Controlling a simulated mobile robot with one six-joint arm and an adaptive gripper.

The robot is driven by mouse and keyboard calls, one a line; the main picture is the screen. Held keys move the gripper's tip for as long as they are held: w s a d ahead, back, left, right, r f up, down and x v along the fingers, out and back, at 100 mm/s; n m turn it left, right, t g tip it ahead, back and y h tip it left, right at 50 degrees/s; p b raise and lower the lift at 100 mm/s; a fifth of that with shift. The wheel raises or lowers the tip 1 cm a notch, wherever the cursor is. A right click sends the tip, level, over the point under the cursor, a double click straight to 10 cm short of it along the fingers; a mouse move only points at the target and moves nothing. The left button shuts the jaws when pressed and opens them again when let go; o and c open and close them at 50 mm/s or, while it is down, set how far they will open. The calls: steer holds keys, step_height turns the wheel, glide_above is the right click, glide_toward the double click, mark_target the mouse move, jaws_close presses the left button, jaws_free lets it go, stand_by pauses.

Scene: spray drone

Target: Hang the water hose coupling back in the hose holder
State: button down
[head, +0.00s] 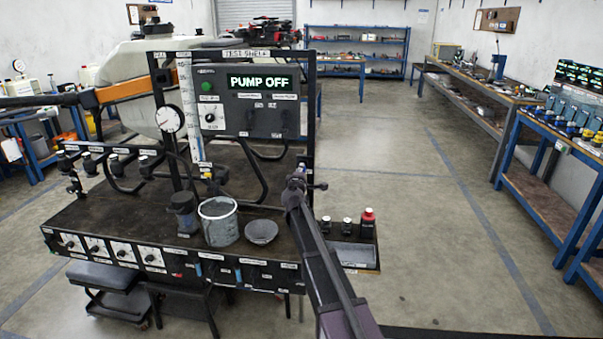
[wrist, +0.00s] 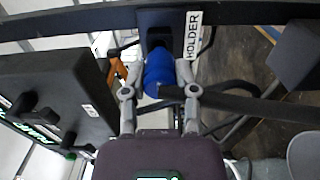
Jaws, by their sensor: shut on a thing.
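The blue water hose coupling (wrist: 158,68) sits between the two fingers of my gripper (wrist: 158,76) in the wrist view, and the gripper is shut on it. A black hose (wrist: 250,104) runs off to the right beside it. The dark hose holder (wrist: 150,16), with a white HOLDER label (wrist: 192,36) beside it, is straight ahead of the coupling. The coupling's front end is at the holder's dark opening; I cannot tell whether it touches or is seated. In the head view my gripper (head: 298,182) is at the stand's right post, and coupling and holder cannot be made out.
A pump box (head: 250,108) reading PUMP OFF hangs on the test stand left of my gripper. A grey bucket (head: 218,222) and a grey bowl (head: 261,232) stand on the bench. Small bottles (head: 367,218) stand on a side shelf. The floor (head: 430,240) to the right is clear.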

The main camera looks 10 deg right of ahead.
steer(key=shift+x, duration=1.25)
steer(key=shift+c, duration=1.5)
jaws_free()
steer(key=shift+s, duration=0.1)
steer(key=v, duration=1.1)
steer(key=shift+s+a, duration=0.2)
steer(key=shift+s, duration=0.15)
steer(key=shift+d, duration=0.1)
